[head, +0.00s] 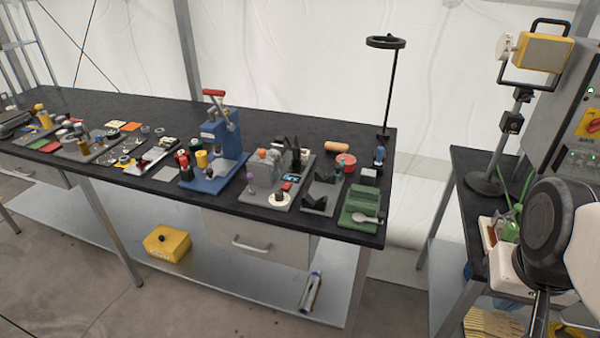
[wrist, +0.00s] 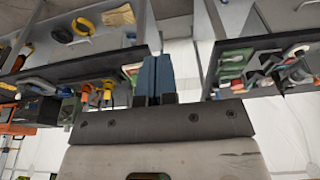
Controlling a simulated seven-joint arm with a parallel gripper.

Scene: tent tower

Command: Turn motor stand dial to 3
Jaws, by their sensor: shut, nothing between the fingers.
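What looks like the motor stand is a grey base (head: 255,199) on the long black bench in the head view, with a grey motor-like body and a small blue display on it. A white disc with a dark knob (head: 280,198) sits at its front and may be the dial; its numbers are too small to read. My gripper (wrist: 153,62) shows in the wrist view with its two blue-grey fingers together and empty. It is apart from both benches there. I cannot pick out the dial in the wrist view. My arm shows at the right edge of the head view, far from the stand.
A blue press (head: 218,140) with a red handle stands left of the stand. A dark grey holder (head: 318,197) and a green tray (head: 360,207) with a spoon lie to its right. A black ring lamp (head: 386,42) rises behind. A second bench (head: 470,200) stands at right, across a floor gap.

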